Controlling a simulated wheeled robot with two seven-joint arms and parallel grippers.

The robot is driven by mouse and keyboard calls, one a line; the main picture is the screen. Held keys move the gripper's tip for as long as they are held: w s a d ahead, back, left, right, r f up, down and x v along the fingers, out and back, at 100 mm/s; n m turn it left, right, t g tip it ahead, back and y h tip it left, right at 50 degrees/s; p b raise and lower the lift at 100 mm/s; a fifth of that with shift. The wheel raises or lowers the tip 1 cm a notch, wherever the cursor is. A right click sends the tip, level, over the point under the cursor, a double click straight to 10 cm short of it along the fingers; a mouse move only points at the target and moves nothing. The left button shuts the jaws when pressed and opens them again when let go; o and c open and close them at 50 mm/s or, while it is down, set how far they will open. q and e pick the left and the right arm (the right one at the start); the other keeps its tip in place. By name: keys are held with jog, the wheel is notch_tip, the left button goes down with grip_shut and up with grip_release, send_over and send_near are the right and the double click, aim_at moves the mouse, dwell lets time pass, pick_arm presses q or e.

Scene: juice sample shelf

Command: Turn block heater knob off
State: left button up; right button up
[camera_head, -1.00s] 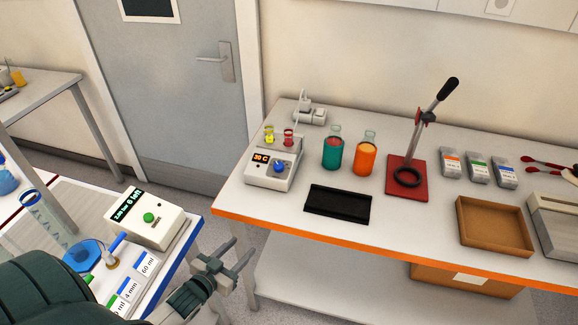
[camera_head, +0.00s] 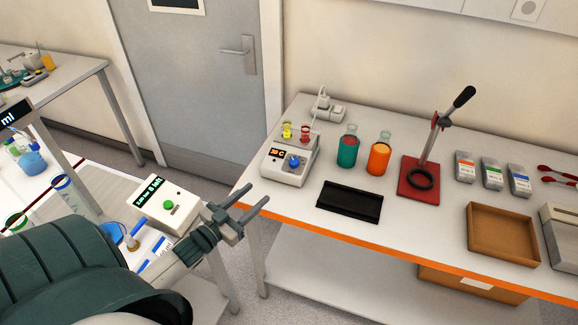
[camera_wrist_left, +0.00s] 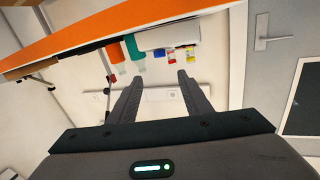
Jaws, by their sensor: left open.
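The block heater (camera_head: 291,160) is a white box at the left end of the orange-edged table. It has a blue knob (camera_head: 294,162) on its front and a small orange-lit display (camera_head: 278,153). A yellow vial (camera_head: 287,131) and a red vial (camera_head: 305,133) stand in its top. My left gripper (camera_head: 247,200) is open and empty, in front of and below the heater, left of the table's front edge. In the left wrist view the open fingers (camera_wrist_left: 158,95) point toward the table, seen upside down. My right gripper is in neither view.
A black tray (camera_head: 349,200) lies right of the heater. Green (camera_head: 347,150) and orange (camera_head: 378,156) bottles stand behind it, beside a red-based lever press (camera_head: 419,178). The orange table edge (camera_head: 330,240) lies close to my left gripper. A white device (camera_head: 170,208) stands at left.

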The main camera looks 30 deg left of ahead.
aim_at(292, 162)
pick_arm(q)
jog(key=w+b, duration=0.2)
jog(key=w, duration=0.3)
jog(key=w+b, duration=0.1)
jog(key=w, duration=0.4)
jog(key=w+d+b, duration=0.1)
jog(key=w+b, duration=0.1)
jog(key=w, duration=0.3)
jog(key=shift+w+d+f+b, duration=0.1)
jog(key=shift+w+b, duration=0.25)
jog(key=shift+w, duration=0.55)
jog(key=c, duration=1.1)
jog(key=shift+o, duration=0.2)
